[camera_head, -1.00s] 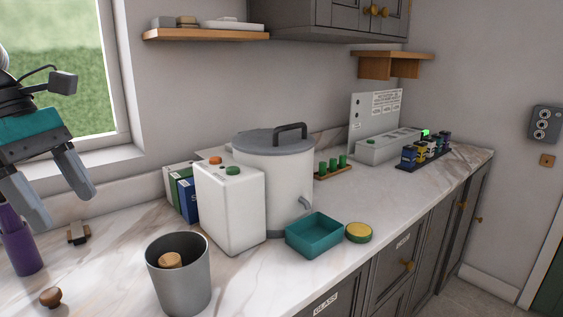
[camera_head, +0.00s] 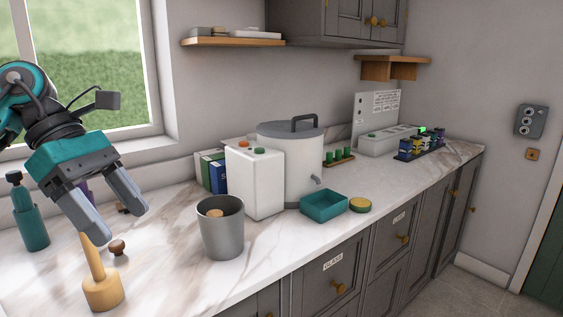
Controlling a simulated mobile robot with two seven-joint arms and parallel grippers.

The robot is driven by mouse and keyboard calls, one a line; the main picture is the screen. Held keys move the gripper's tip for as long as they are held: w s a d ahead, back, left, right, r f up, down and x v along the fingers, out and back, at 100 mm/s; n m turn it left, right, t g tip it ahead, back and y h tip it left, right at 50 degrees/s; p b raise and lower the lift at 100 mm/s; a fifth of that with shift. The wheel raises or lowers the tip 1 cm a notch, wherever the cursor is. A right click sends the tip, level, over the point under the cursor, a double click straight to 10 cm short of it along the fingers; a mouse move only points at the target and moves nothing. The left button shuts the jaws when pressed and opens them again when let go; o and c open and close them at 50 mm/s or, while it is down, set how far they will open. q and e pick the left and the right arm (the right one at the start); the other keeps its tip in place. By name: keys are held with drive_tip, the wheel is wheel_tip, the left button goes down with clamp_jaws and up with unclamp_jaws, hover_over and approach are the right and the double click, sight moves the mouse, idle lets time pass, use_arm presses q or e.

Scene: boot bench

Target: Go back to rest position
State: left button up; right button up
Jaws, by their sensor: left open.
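My left gripper (camera_head: 122,216) hangs above the left part of the marble counter (camera_head: 180,283), its two grey fingers apart and nothing seen between them. Just below its fingertips a wooden mallet-like tool (camera_head: 102,290) stands upright on the counter, handle up; whether a finger touches the handle I cannot tell. A purple object behind the gripper is mostly hidden. My right gripper is not in view.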

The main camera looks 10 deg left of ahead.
use_arm(q)
drive_tip(key=w+d+f+n+h, duration=0.2)
drive_tip(key=d+n+h, duration=0.1)
drive_tip(key=d+h, duration=0.4)
drive_tip(key=w+d+f+n+h, duration=0.2)
drive_tip(key=d+f+n+h, duration=0.15)
drive_tip(key=d, duration=0.55)
drive_tip(key=w+f+n+t+h, duration=0.3)
drive_tip(key=w+f+n+t, duration=0.15)
drive_tip(key=n+t, duration=0.85)
wheel_tip(320, 180, down, 14)
drive_tip(key=s+a+f+n+t+y, duration=0.15)
drive_tip(key=n+t+y, duration=0.35)
drive_tip(key=n+y, duration=1.15)
drive_tip(key=s+a+f+n+g+y, duration=0.1)
drive_tip(key=s+f+n+g, duration=0.2)
drive_tip(key=s+f+n, duration=0.3)
drive_tip(key=s+a+f+n+g+y, duration=0.1)
drive_tip(key=s+f+n+g, duration=0.3)
drive_tip(key=s+f+n, duration=0.3)
wheel_tip(320, 180, down, 4)
drive_tip(key=shift+f+n, duration=0.25)
drive_tip(key=shift+n, duration=0.35)
